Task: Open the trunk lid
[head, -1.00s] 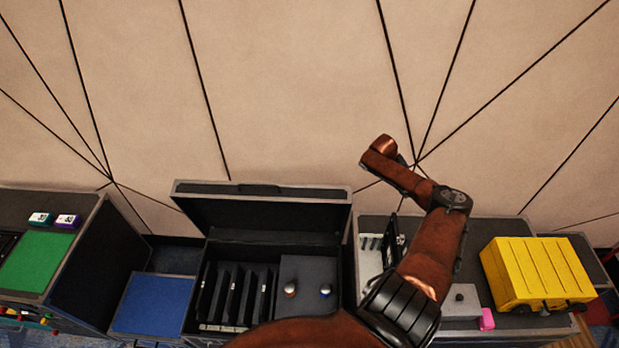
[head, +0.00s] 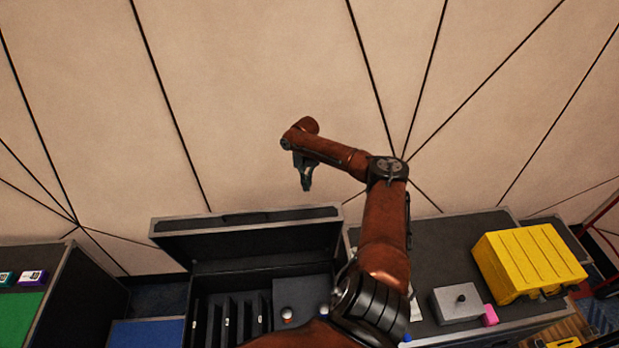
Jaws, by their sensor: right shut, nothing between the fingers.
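The black trunk (head: 200,262) stands at the lower centre in the head view. Its lid (head: 250,233) is raised and leans back at the rear, with a grey rim. Inside are black upright dividers on the left and a dark grey panel with small round knobs on the right. My right gripper (head: 306,186) is shut and empty, pointing down in front of the wall, above the lid's upper edge in the picture. It appears apart from the lid. My right arm hides the trunk's right front part. My left gripper is not in view.
Right of the trunk is a dark table (head: 440,244) with a yellow case (head: 528,262), a grey box (head: 458,303) and a pink block (head: 490,315). A blue-topped surface (head: 147,333) and a cabinet with a green mat (head: 18,318) are at left.

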